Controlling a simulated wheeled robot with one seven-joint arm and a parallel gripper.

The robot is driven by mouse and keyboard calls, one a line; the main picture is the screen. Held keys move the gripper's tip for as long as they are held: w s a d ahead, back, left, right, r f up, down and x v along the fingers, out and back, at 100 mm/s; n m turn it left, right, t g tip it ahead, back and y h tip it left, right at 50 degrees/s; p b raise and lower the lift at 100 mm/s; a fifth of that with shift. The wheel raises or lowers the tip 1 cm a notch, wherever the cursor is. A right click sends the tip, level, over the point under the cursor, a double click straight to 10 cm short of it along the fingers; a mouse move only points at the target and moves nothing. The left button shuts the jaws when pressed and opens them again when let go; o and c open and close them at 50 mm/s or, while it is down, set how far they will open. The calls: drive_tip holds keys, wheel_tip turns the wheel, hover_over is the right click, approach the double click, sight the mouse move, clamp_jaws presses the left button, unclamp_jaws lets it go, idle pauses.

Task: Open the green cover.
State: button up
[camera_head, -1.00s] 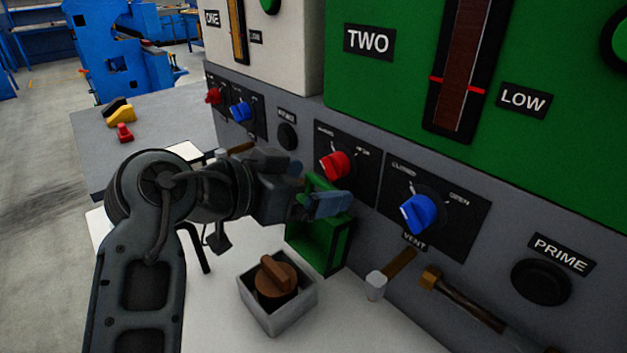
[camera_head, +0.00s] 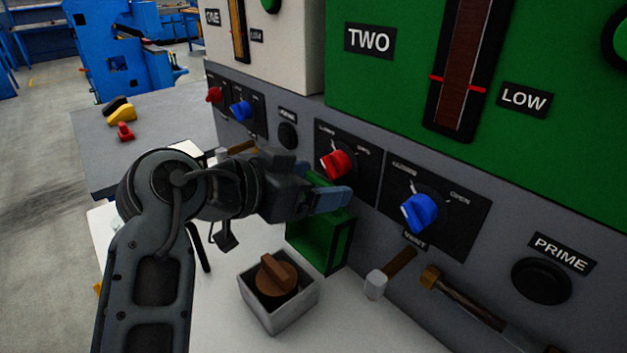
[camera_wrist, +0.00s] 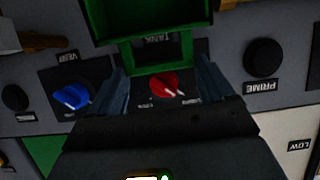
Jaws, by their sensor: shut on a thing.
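The green cover (camera_wrist: 187,48) is a framed flap at a dark-fronted green box (camera_head: 318,240) low on the grey panel. In the head view only a strip of the cover (camera_head: 316,179) shows above my fingers. My gripper (camera_head: 335,198) is at the top of the box, just below the red knob. In the wrist view my two blue-grey fingers (camera_wrist: 160,68) stand on either side of the cover, and I am shut on it. The cover stands away from the box opening, tilted up. My fingers and wrist hide much of it in the head view.
A red knob (camera_head: 337,164) and a blue knob (camera_head: 420,212) stick out close to my gripper. A grey tray (camera_head: 283,318) with a brown knob stands in front of the box. The white tabletop is clear at front right.

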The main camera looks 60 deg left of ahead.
drive_tip(key=shift+c, duration=1.4)
drive_tip(key=shift+s+f+t+b, duration=0.3)
drive_tip(key=shift+s+t+b, duration=0.1)
drive_tip(key=shift+b, duration=0.55)
drive_tip(key=s+b, duration=0.1)
drive_tip(key=s+t+b, duration=0.1)
drive_tip(key=b, duration=0.1)
drive_tip(key=shift+s+d+t, duration=0.1)
drive_tip(key=shift+d+t, duration=0.1)
drive_tip(key=shift+t, duration=0.1)
drive_tip(key=shift+b+v, duration=0.4)
drive_tip(key=shift+v, duration=0.6)
drive_tip(key=o, duration=1.4)
drive_tip(key=shift+v, duration=3.95)
